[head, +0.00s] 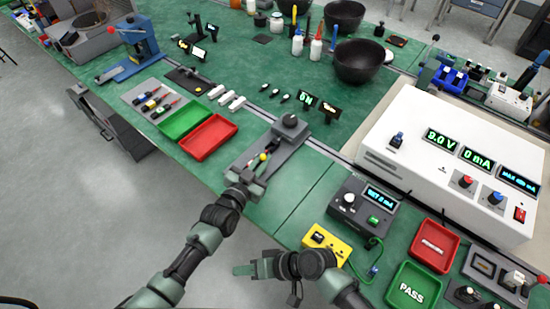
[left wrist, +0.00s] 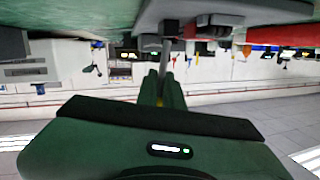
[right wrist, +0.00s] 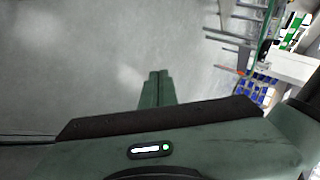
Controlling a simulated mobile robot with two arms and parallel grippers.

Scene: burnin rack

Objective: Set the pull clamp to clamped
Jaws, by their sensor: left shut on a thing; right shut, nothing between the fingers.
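The pull clamp is on a grey fixture (head: 257,142) near the table's front edge, with a dark knob at its far end and small red and yellow parts along it. My left gripper (head: 247,181) is at the fixture's near end and partly hides it. In the left wrist view its fingers (left wrist: 166,78) are closed on a thin grey rod (left wrist: 168,45) of the pull clamp, under the fixture's grey body. Whether the clamp is clamped cannot be told. My right gripper (head: 243,269) is shut and empty, off the table's front edge; its closed fingers (right wrist: 157,82) show over bare floor.
A red tray (head: 209,137) and a green tray (head: 185,120) lie left of the fixture. A meter box (head: 362,207), a yellow box (head: 327,243) and a large white power supply (head: 455,165) stand to the right. Open floor lies in front of the table.

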